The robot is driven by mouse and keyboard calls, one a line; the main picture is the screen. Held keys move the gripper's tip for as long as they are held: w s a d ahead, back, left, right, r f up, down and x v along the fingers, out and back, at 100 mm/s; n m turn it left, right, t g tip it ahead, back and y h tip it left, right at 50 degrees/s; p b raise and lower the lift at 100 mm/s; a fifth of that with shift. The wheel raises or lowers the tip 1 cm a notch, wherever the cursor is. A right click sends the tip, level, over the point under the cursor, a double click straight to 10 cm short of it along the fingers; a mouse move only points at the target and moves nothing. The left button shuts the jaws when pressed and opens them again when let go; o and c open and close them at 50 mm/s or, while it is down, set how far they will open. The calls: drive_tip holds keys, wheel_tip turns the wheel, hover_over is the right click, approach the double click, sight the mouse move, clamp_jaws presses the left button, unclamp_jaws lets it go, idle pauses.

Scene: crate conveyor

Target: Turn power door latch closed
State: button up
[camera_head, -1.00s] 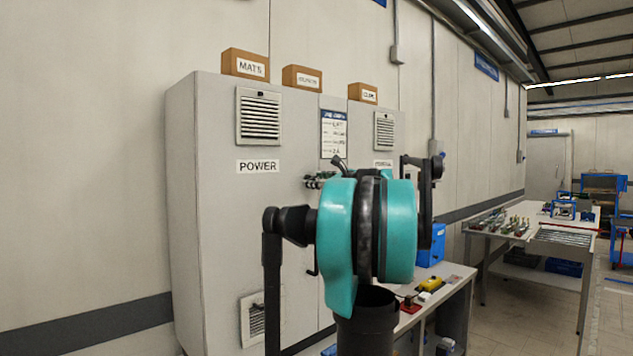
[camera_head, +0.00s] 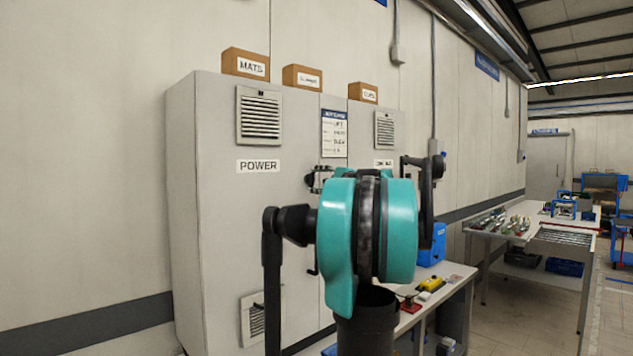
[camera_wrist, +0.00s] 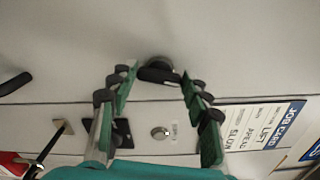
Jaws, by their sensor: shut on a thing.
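The power door (camera_head: 240,215) is the left door of the tall grey cabinet, under a POWER label (camera_head: 258,166); it looks shut. The black latch (camera_wrist: 158,74) shows in the wrist view at the top centre, with a round hub and a short bar. My gripper (camera_wrist: 157,80) has its green-and-black fingers on both sides of this bar and is shut on it. In the head view my gripper (camera_head: 319,179) is a small dark shape at the cabinet front. My teal arm joint hides much of the cabinet there, and the latch cannot be made out.
A silver round lock (camera_wrist: 160,133) and a dark plate (camera_wrist: 122,133) lie near the door seam. A job card (camera_wrist: 262,125) is to the right. Boxes (camera_head: 245,63) stand on the cabinet. A workbench (camera_head: 455,280) with small items stands right of my arm.

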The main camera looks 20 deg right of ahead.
drive_tip(key=shift+n, duration=1.3)
drive_tip(key=shift+f, duration=0.1)
drive_tip(key=o, duration=1.2)
drive_tip(key=shift+c, duration=0.2)
drive_tip(key=v, duration=1.2)
